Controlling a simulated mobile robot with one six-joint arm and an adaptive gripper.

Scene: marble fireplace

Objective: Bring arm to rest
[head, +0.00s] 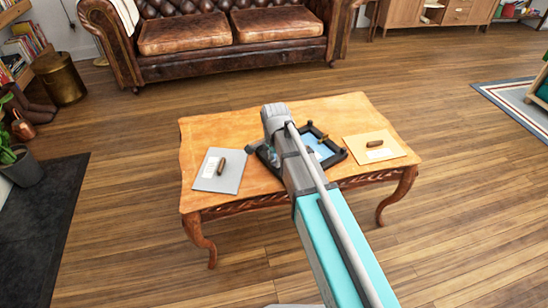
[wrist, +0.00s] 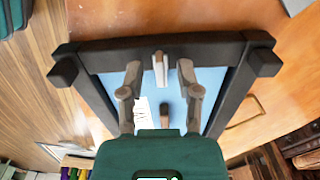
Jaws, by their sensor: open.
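My arm reaches from the bottom right of the head view over the wooden table, and it hides my gripper there. In the wrist view my gripper (wrist: 160,67) is open, its two fingers apart with nothing gripped. It hovers over a black-framed tray (wrist: 110,55) with raised corner posts. A small pale upright piece shows between the fingertips, by the frame's rail; I cannot tell if they touch. Inside the frame is a blue sheet (wrist: 215,77) with a white label and a small brown item (wrist: 165,112). The tray (head: 336,157) is partly behind my arm in the head view.
The wooden table (head: 225,133) also holds a grey folder (head: 208,183) at left and a yellow folder (head: 355,153) at right, each with a brown item on it. A leather sofa (head: 210,50) stands behind. Open wooden floor (head: 455,190) lies to the right.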

